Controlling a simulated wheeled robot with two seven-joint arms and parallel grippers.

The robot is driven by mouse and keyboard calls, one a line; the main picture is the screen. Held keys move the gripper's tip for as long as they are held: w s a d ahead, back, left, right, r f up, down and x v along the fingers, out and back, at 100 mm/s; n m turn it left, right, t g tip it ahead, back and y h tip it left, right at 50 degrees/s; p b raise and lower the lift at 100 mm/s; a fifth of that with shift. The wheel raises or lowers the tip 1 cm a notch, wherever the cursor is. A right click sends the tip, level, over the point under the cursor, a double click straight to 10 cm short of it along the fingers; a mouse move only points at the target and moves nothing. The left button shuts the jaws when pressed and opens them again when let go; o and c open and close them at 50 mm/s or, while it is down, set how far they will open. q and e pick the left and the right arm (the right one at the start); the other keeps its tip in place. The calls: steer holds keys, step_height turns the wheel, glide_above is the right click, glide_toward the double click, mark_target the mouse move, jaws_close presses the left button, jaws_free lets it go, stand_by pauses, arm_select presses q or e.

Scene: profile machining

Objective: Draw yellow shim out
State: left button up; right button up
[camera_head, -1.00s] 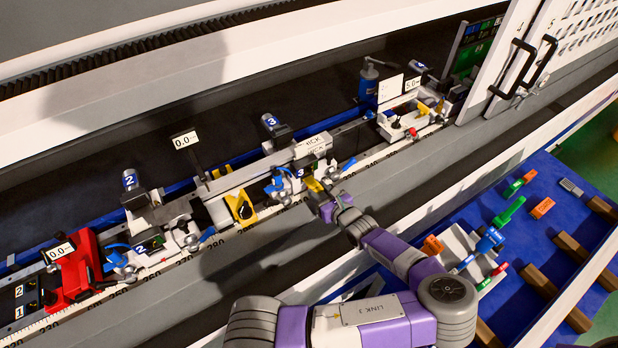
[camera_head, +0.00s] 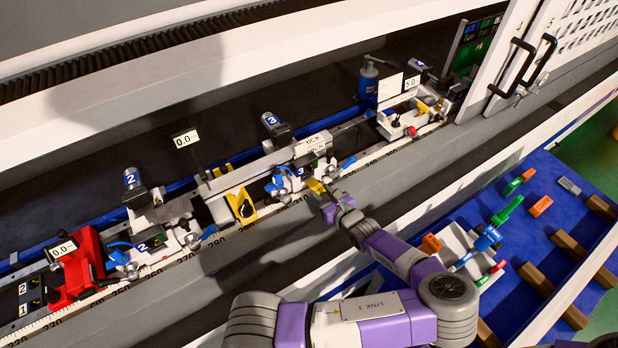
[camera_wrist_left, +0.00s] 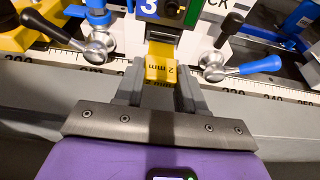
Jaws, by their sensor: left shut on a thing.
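The yellow shim (camera_wrist_left: 160,67), marked "2 mm", sits between the fingers of my left gripper (camera_wrist_left: 159,88) in the left wrist view. Its far end goes into a slot under the block of clamp unit 3 (camera_wrist_left: 162,12), so that end is hidden. In the head view the shim (camera_head: 316,186) is a small yellow patch at the front of clamp unit 3 (camera_head: 300,171). My left gripper (camera_head: 325,199) is shut on its near end, reaching in from the front. My right gripper is not in view.
Levers with ball joints and blue and black handles (camera_wrist_left: 258,65) flank the slot closely. A yellow bracket (camera_head: 240,205) stands to the left on the rail. A blue table (camera_head: 560,215) with coloured parts lies at the lower right. The grey ledge (camera_head: 400,180) before the rail is clear.

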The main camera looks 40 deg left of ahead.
arm_select(q)
steer(key=shift+f+p+v, duration=0.25)
steer(key=shift+p+v, duration=0.45)
steer(key=shift+v, duration=0.4)
steer(key=shift+s+d+f, duration=0.1)
steer(key=shift+s+d, duration=0.15)
steer(key=shift+d, duration=0.7)
